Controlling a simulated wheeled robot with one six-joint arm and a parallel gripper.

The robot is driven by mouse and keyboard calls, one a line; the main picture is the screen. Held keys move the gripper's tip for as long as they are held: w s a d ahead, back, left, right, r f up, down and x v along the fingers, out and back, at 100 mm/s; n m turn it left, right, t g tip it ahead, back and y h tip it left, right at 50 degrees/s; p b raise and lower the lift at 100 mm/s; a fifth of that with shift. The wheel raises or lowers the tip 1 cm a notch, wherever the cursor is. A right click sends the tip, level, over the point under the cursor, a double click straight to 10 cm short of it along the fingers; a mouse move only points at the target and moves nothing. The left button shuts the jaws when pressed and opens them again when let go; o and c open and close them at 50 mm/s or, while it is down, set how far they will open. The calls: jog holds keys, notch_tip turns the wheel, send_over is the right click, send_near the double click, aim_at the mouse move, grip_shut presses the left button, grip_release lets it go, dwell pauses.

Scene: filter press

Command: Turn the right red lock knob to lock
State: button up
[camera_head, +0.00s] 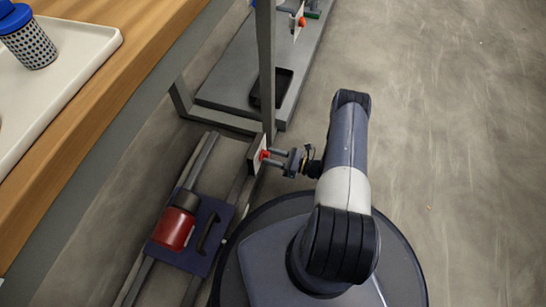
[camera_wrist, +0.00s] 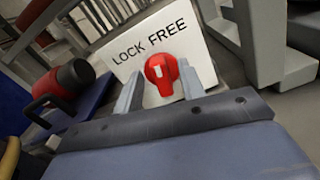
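A red lock knob (camera_wrist: 162,72) sits on a white plate (camera_wrist: 152,38) marked LOCK and FREE in the wrist view. A small pale mark shows on the knob's face; I cannot tell which word it points to. My gripper (camera_wrist: 158,70) is open, with one finger on each side of the knob; I cannot tell whether either finger touches it. In the head view, the same knob (camera_head: 264,155) is on a post, with my gripper (camera_head: 274,158) just right of it. Another red knob (camera_head: 302,21) is on a farther plate at the top.
A red-and-black cylinder (camera_head: 176,226) lies on a dark sled with a handle (camera_head: 210,232), left of my base. A grey frame post (camera_head: 266,60) rises beside the knob plate. A black tray (camera_head: 272,88) lies behind. A wooden counter (camera_head: 120,90) runs along the left. The right floor is clear.

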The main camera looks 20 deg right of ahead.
jog(key=shift+c, duration=0.4)
grip_shut()
jog(key=shift+n, duration=0.3)
jog(key=shift+s+a+f+n, duration=0.1)
jog(key=shift+s+n, duration=0.05)
jog(key=shift+n, duration=2.05)
jog(key=shift+s+a+n, duration=0.1)
jog(key=shift+n, duration=2.1)
jog(key=shift+o, duration=0.4)
grip_release()
